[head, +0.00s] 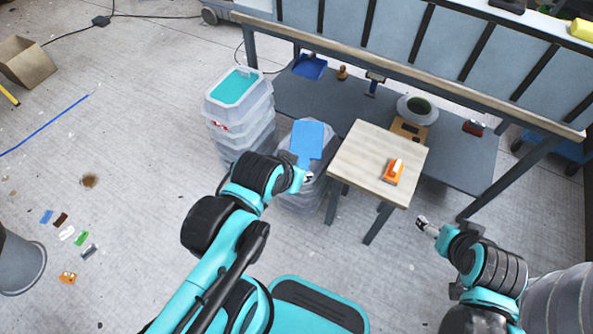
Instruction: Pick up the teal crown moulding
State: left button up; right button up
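I cannot make out a piece that is clearly a teal crown moulding. The clearest teal surface is a flat teal area (234,87) in the top of a stack of translucent tubs at upper left. My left gripper (308,178) is over the second tub stack, close to the lower edge of a flat blue piece (307,138); whether it touches anything is unclear. My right gripper (422,222) is over bare floor, to the right of a small wooden table (362,150). Both grippers are too small to read as open or shut.
An orange tool (393,172) lies on the wooden table. Behind it, a long bench (440,150) has a dark lower shelf with a scale (408,130) and a blue dustpan (310,67). Several small coloured pieces (67,233) lie on the floor at left.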

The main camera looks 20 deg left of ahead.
aim_at(235, 96)
jog(key=u, duration=1.35)
jog(key=i+j+z, duration=0.2)
jog(key=i+j, duration=0.15)
jog(key=i+j+z, duration=0.25)
jog(key=i+j, duration=0.2)
jog(key=i+j+z, duration=0.2)
jog(key=i+j, duration=0.25)
jog(key=i+j+z, duration=0.25)
jog(key=j, duration=0.4)
jog(key=i, duration=0.1)
